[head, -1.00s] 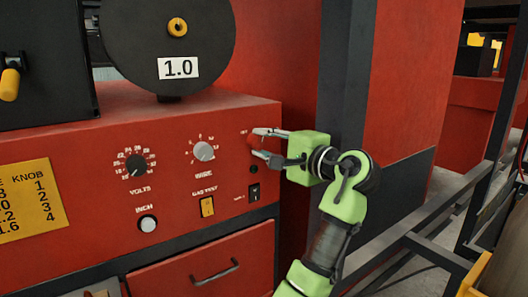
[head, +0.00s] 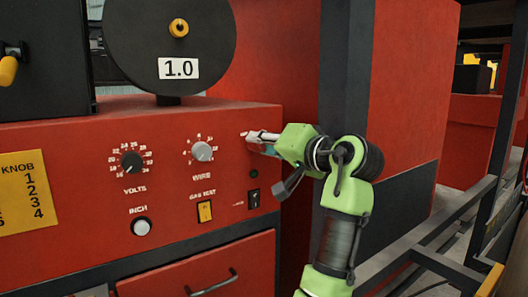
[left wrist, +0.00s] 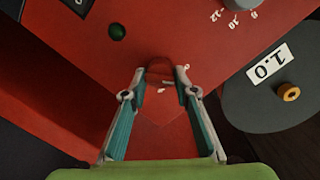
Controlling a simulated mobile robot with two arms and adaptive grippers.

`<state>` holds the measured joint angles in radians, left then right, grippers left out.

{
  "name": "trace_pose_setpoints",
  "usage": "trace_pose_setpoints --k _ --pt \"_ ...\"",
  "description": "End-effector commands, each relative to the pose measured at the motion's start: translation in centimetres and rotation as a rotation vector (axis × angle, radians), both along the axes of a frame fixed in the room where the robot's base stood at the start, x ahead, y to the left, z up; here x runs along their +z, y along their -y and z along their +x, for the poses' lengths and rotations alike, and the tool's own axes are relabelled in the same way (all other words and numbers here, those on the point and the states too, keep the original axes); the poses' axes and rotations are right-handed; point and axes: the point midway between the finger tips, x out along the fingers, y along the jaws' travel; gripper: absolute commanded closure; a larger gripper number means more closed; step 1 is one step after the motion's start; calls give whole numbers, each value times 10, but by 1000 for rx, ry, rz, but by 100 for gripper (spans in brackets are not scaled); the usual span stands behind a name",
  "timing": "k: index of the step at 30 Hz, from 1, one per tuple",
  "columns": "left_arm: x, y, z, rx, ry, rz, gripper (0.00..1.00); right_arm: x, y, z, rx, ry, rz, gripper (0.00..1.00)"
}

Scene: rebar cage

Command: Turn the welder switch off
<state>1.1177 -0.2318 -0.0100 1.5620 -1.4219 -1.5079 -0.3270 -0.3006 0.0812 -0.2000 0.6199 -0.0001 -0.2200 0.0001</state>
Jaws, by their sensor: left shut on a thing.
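The welder's red front panel (head: 70,165) fills the left of the head view. My left gripper (head: 258,141) is at its upper right corner, fingers against the panel. In the left wrist view, a small red switch knob (left wrist: 160,73) sits between the fingertips of the left gripper (left wrist: 163,79), with white marks beside it. The gripper is shut on this knob. In the head view the fingers mostly hide the knob, and its setting cannot be read. My right gripper is not in view.
Below the gripper are a small dark green lamp (head: 254,173), a black rocker switch (head: 254,198) and a yellow switch (head: 205,211). The wire dial (head: 202,151) is to the left. A dark post (head: 345,70) stands close behind my arm.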

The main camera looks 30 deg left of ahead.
Motion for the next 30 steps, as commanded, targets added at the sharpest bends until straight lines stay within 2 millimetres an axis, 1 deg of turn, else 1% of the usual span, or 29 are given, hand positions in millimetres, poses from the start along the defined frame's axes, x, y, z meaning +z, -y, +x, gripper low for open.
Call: trace_pose_setpoints --k 3,10,27,28,29,30 --pt "-2 0 0 0 64 -28 94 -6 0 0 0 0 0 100" --pt "-1 0 -1 0 141 -59 94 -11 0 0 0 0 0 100" --pt "-1 -1 -1 0 169 -73 94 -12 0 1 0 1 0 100" --pt "-1 -1 -1 0 169 -73 68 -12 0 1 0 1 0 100" --pt "-1 -1 -1 0 169 -73 60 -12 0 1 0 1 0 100" --pt "-1 0 -1 0 168 -73 57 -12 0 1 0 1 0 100"
